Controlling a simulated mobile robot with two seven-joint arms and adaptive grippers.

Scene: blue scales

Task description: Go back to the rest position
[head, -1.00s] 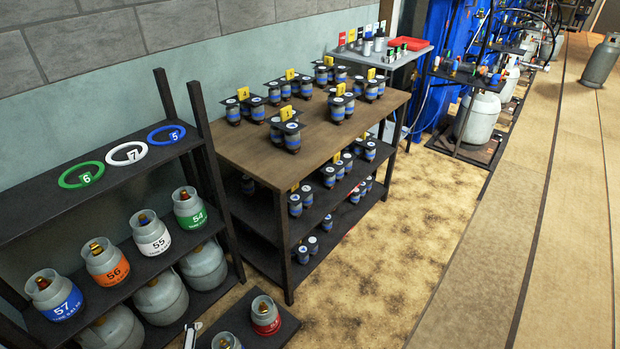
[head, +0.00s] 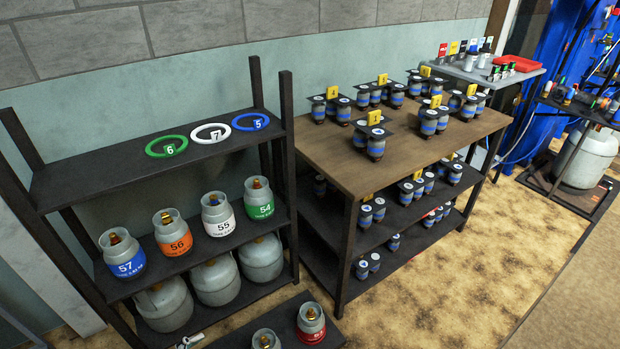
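A small pale metal part (head: 190,341), probably the tip of my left gripper, shows at the bottom edge, left of the middle. It is too small and cut off to tell whether it is open or shut. It appears in front of the lower shelf of the black rack, and I see nothing held in it. My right gripper is not in view.
A black rack (head: 100,176) at left holds coloured rings and numbered cylinders. A low dark platform with cylinders (head: 311,322) stands in front. A brown-topped table (head: 330,150) carries blue-banded cylinders; a grey table (head: 480,75) stands behind. Floor (head: 450,265) is open at right.

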